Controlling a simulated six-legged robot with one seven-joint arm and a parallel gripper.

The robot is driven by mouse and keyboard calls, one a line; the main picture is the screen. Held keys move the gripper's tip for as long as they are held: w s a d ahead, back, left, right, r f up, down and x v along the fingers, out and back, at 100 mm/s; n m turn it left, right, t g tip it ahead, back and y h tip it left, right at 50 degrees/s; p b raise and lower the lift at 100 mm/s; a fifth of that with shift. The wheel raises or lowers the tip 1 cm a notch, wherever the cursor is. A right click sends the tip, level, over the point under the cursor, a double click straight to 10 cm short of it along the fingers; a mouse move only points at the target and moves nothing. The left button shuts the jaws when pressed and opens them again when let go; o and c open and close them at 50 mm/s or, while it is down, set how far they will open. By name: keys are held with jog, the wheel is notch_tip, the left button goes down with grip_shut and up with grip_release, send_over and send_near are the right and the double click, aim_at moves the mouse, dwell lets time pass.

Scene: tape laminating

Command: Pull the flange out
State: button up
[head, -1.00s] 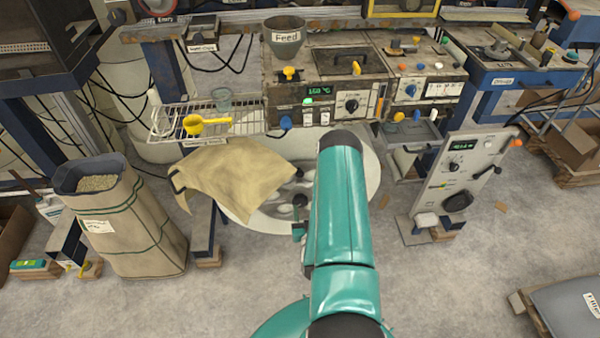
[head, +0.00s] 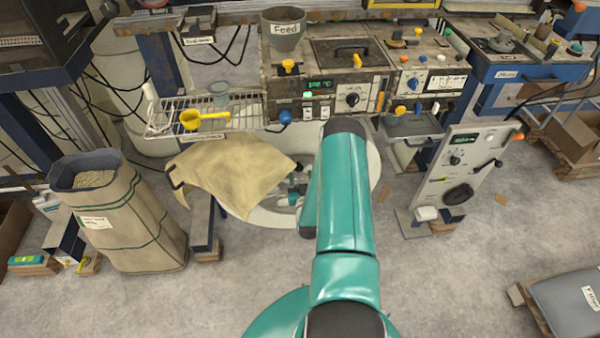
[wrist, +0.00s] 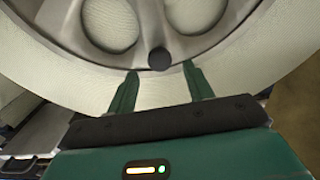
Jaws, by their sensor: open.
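The flange appears to be the pale round disc with oval holes; its rim (head: 262,217) shows low in the machine in the head view, partly under a tan cloth (head: 230,172) and behind my arm. In the wrist view the disc (wrist: 165,85) fills the upper part, with a dark round knob (wrist: 159,59) near its lower edge. My gripper (wrist: 160,72) is open, its two green fingers pointing at the disc on either side of the knob's line. The knob lies just beyond the fingertips, between them. I cannot tell whether the fingers touch anything. In the head view my gripper (head: 298,188) is mostly hidden by my arm.
A wire shelf (head: 165,118) with a yellow scoop (head: 192,118) is above the cloth. A grain sack (head: 140,225) stands at left. A grey control panel (head: 462,170) stands at right. The front floor (head: 440,290) is largely clear.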

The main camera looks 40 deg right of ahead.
jog(key=shift+x, duration=1.45)
grip_shut()
